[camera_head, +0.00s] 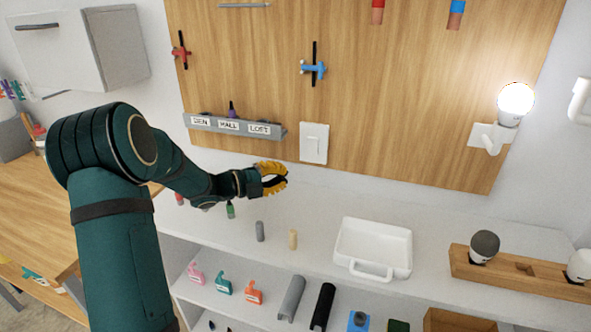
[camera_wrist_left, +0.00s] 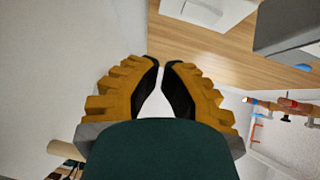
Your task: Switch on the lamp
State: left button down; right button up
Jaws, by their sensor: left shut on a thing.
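The lamp's round bulb (camera_head: 516,101) glows brightly in its white wall holder (camera_head: 490,137) at the right edge of the wooden panel. A white wall switch (camera_head: 314,143) is on the panel's lower part; its plate shows at the top of the left wrist view (camera_wrist_left: 196,12). My left gripper (camera_head: 285,180), with yellow ribbed fingers, is below and left of the switch in the head view, apart from it. Its fingertips (camera_wrist_left: 163,62) are drawn together; what they close on cannot be made out. My right gripper is not in view.
A grey labelled shelf (camera_head: 235,127) juts out left of the switch. Below stands a counter with a white tray (camera_head: 373,248), small upright cylinders (camera_head: 293,239) and a wooden bulb rack (camera_head: 520,272). Clamps (camera_head: 314,68) hang on the panel.

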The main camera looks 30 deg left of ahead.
pick_arm(q)
jog(key=shift+f+v, duration=0.1)
jog(key=shift+v, duration=0.65)
jog(key=shift+f+v, duration=0.15)
jog(key=shift+v, duration=0.6)
